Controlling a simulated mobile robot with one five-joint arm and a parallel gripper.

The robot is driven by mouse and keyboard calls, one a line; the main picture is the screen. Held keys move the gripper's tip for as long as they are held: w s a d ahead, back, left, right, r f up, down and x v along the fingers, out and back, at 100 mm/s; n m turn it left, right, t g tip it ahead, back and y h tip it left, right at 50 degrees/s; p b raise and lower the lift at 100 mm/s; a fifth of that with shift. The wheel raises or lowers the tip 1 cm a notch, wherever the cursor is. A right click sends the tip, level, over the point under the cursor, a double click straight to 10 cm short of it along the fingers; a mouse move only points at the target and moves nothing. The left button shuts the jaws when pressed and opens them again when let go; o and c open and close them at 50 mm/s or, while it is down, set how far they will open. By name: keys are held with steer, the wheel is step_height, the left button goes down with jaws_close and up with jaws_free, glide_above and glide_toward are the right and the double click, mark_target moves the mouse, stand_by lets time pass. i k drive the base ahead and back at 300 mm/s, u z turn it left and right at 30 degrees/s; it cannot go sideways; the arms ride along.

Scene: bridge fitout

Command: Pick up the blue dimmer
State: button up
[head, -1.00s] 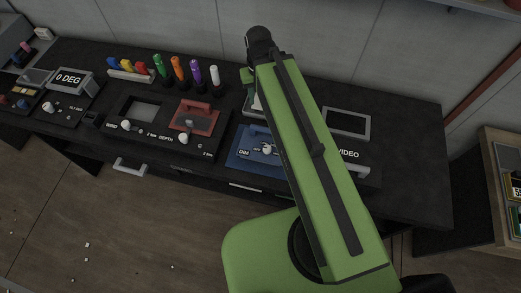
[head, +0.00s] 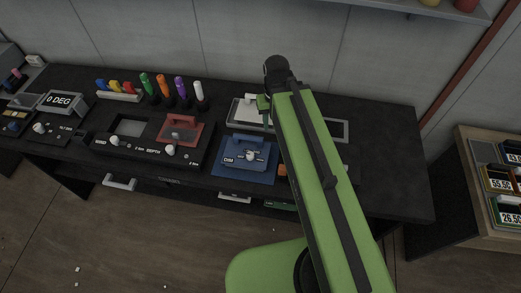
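The blue dimmer (head: 238,160) is on the dark console, a blue panel with a raised blue part, a "DIM" label and a pale knob. It shows in the head view just left of my green arm, and most of it is uncovered. My arm rises across the right of the dimmer to a black joint above and behind it in the picture. A small green part of my arm shows below that joint. My gripper cannot be made out; the arm hides what lies behind it.
Left of the dimmer is a black unit with a red-handled part (head: 182,132). Behind it stand several coloured markers (head: 163,88). A grey-framed panel (head: 239,111) lies behind the dimmer. A shelf unit (head: 495,150) stands at right. The console's right end is clear.

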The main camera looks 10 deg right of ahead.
mark_target(237, 148)
steer(key=z, duration=1.55)
steer(key=k, duration=1.8)
steer(key=u, duration=1.95)
steer(key=i, duration=1.65)
steer(key=u, duration=0.1)
